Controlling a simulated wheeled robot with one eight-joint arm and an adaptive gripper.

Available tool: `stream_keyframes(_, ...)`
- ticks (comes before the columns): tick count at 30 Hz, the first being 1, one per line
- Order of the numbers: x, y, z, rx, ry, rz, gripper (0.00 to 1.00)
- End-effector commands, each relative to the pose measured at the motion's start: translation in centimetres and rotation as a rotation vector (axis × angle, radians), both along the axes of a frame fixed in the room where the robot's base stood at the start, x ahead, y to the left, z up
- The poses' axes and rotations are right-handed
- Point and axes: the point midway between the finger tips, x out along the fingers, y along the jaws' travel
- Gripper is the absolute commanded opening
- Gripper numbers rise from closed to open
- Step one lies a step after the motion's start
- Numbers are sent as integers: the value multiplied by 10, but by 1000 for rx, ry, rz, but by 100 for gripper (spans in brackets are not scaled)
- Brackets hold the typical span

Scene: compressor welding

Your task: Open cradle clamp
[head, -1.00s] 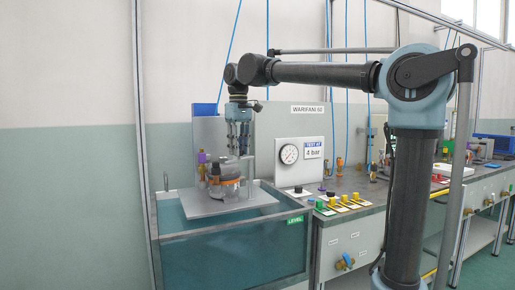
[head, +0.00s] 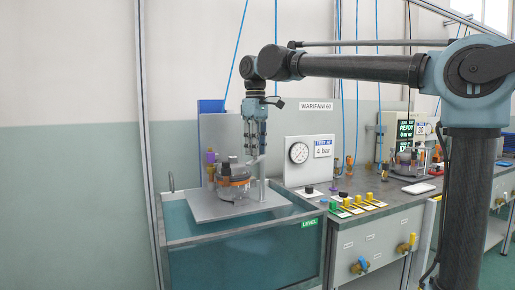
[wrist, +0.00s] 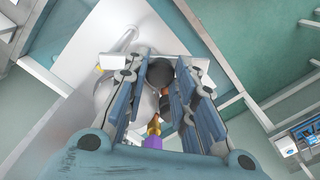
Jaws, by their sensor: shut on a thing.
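The compressor (head: 236,188), a grey-topped body with an orange band, stands on the pale cradle plate (head: 205,210) over the water tank. My gripper (head: 254,150) points down just above its right side, beside an upright grey post. In the wrist view, my gripper's two blue-grey padded fingers (wrist: 165,95) flank a narrow gap above the compressor's grey dome (wrist: 110,95). The gripper is shut on a part of the cradle clamp, which the fingers mostly hide. I cannot tell the clamp's position.
The tank (head: 235,240) has a raised rim. A gauge panel (head: 299,153) stands close on the right. A purple-capped brass fitting (wrist: 153,140) lies near the fingers. Coloured buttons (head: 350,206) and another compressor (head: 408,163) are on the bench.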

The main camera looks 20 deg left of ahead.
Motion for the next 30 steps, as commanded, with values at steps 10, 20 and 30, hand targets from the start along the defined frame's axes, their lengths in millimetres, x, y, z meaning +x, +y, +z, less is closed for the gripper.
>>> stream_keyframes(10, 2, 0, 1, 1, -4, -3, 46)
stream_keyframes(20, 1, 0, 1, 0, -3, -2, 46)
stream_keyframes(30, 2, 1, 42, 1, -2, -2, 46)
